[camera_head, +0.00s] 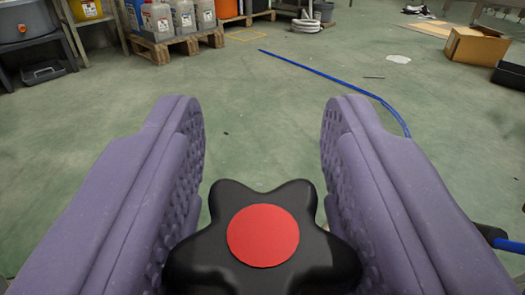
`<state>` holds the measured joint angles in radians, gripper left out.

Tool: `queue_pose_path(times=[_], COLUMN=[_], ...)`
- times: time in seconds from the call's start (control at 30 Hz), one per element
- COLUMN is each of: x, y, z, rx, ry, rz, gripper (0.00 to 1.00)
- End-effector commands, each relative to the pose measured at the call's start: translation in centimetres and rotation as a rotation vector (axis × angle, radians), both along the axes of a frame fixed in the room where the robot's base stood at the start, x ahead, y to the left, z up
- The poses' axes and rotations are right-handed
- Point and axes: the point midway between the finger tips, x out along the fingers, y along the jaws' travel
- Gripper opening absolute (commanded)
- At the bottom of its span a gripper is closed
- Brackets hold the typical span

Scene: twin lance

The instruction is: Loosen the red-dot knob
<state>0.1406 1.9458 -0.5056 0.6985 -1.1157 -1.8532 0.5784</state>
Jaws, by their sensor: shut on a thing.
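The red-dot knob (310,271) is a black, lobed star knob with a flat red disc on top. It is at the bottom centre of the head camera view, and its lower edge is cut off. My gripper (262,135) has two purple, dimpled fingers, one on each side of the knob. The fingers are shut on the knob's side lobes low in the view, while their tips stand apart beyond it. What the knob is mounted on is hidden below it.
Green floor (265,110) lies open beyond the knob. A blue hose (330,77) runs across it to the right. Jugs stand on a wooden pallet (165,47) at the back left. A cardboard box (476,47) sits at the back right. A blue and black part shows at the right edge.

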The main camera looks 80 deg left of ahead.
Motion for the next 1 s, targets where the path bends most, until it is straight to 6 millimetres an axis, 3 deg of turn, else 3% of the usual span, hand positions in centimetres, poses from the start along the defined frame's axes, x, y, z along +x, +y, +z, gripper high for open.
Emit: queue_pose_path(times=[0.53, 0.57, 0.63, 1.0], x=[-0.01, -0.01, 0.0, -0.13], y=[0.02, 0.02, 0.03, -0.77], z=[0.06, 0.06, 0.06, 0.02], rx=[0.001, 0.001, 0.001, 0.001], ry=[0.0, 0.0, 0.0, -0.001], rz=[0.024, 0.024, 0.024, 0.021], gripper=[0.13, 0.5, 0.64, 0.64])
